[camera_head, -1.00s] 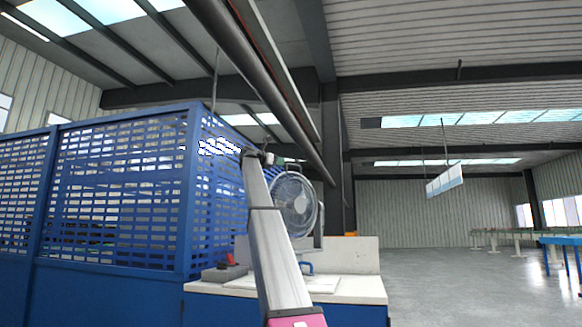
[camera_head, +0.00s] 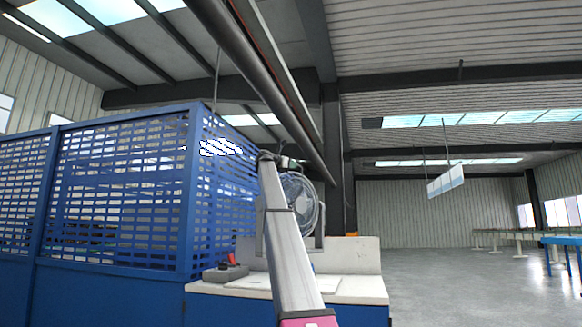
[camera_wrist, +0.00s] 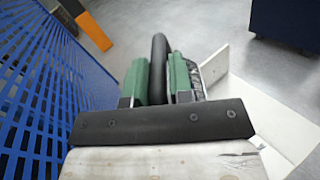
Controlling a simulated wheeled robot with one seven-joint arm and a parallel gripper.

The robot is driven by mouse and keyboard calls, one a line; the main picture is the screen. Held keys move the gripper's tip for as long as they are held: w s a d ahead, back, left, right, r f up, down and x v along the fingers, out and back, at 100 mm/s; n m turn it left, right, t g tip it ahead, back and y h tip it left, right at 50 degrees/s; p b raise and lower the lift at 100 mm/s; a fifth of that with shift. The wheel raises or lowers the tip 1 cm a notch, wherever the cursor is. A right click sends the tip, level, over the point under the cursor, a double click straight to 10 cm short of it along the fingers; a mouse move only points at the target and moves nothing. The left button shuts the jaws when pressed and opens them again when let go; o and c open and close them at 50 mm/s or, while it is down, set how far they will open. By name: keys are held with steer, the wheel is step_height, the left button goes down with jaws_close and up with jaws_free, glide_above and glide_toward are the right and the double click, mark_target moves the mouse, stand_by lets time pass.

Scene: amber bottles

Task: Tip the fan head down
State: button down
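The fan (camera_head: 303,203) has a round, wire-grilled grey head in a frame and stands on the pale bench, partly hidden by my arm. Its head looks nearly upright. My gripper (camera_head: 287,164) is at the top of the fan head in the head view. In the wrist view, the two green fingers of my gripper (camera_wrist: 160,82) are on either side of a dark curved rim, seemingly the fan head's (camera_wrist: 159,58). The rim nearly fills the gap. I cannot tell whether the fingers press on it.
The pale bench (camera_head: 350,288) has a small box with a red part (camera_head: 226,268) at its left. A blue slatted partition (camera_head: 120,200) stands close on the left. Open grey floor (camera_head: 450,285) lies to the right.

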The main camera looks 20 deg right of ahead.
steer(key=s+d+f+m, duration=0.2)
steer(key=s+d+m, duration=0.1)
steer(key=s, duration=0.5)
steer(key=shift+d+f+m, duration=0.2)
steer(key=shift+d+m, duration=0.05)
steer(key=shift+m, duration=0.15)
steer(key=c, duration=1.1)
jaws_free()
steer(key=shift+w, duration=0.1)
steer(key=shift+a, duration=0.1)
steer(key=v, duration=1)
steer(key=shift+s+a, duration=0.25)
steer(key=shift+a, duration=0.05)
